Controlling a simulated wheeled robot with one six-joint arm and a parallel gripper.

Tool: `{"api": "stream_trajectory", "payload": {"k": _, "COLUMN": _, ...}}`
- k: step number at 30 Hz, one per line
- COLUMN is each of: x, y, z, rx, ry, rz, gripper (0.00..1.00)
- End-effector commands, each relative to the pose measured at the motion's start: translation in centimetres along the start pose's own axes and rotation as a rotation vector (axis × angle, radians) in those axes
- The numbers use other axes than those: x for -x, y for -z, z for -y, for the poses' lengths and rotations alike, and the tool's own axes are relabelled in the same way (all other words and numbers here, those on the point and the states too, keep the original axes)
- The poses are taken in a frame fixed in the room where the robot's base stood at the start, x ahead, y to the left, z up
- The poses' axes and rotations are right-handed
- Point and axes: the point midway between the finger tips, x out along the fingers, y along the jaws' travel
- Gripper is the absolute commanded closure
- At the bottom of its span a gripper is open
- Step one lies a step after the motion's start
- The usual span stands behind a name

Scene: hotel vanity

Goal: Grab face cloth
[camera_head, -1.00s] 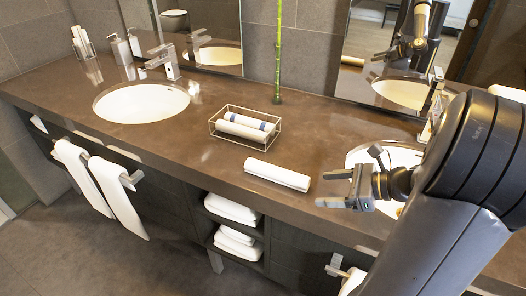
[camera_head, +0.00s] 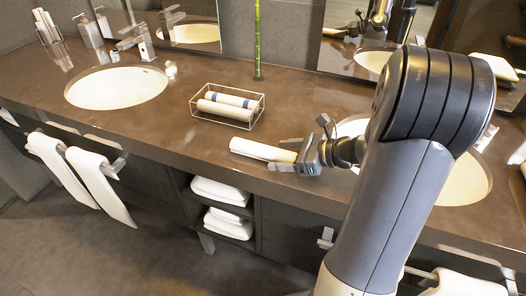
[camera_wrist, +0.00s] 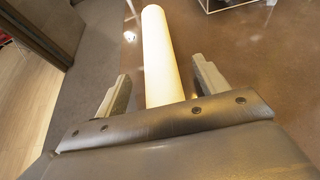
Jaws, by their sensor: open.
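A rolled white face cloth (camera_head: 258,149) lies on the brown counter near its front edge, and its right end is hidden behind my gripper. My gripper (camera_head: 285,156) is open at the right end of the roll. In the wrist view the face cloth (camera_wrist: 160,55) runs away from me between the two fingers of my gripper (camera_wrist: 158,85). There is a gap between the roll and the fingers, wider on the right side. I cannot tell how high the fingers are above the counter.
A wire basket (camera_head: 229,119) with two more rolled cloths stands behind the roll. A green bamboo stalk (camera_head: 257,45) rises near the mirror. A sink (camera_head: 117,87) is at the left, another partly behind my arm. Towels (camera_head: 222,191) lie on shelves below. The counter left of the roll is clear.

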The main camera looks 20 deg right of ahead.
Motion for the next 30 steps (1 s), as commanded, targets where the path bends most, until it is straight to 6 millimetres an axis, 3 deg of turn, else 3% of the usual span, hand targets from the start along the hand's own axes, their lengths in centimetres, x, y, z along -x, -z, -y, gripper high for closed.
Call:
{"api": "stream_trajectory", "payload": {"k": 3, "x": -1.01, "y": 0.02, "z": -0.03, "rx": 0.0, "ry": -0.001, "rz": -0.001, "gripper": 0.31}}
{"api": "stream_trajectory", "payload": {"k": 11, "x": -1.14, "y": 0.02, "z": 0.0, "rx": 0.0, "ry": 0.001, "rz": -0.001, "gripper": 0.31}}
{"api": "stream_trajectory", "payload": {"k": 27, "x": -1.12, "y": 0.01, "z": 0.0, "rx": 0.001, "ry": 0.001, "rz": -0.001, "gripper": 0.75}}
{"api": "stream_trajectory", "payload": {"k": 30, "x": -1.12, "y": 0.0, "z": 0.0, "rx": 0.001, "ry": 0.001, "rz": 0.0, "gripper": 0.79}}
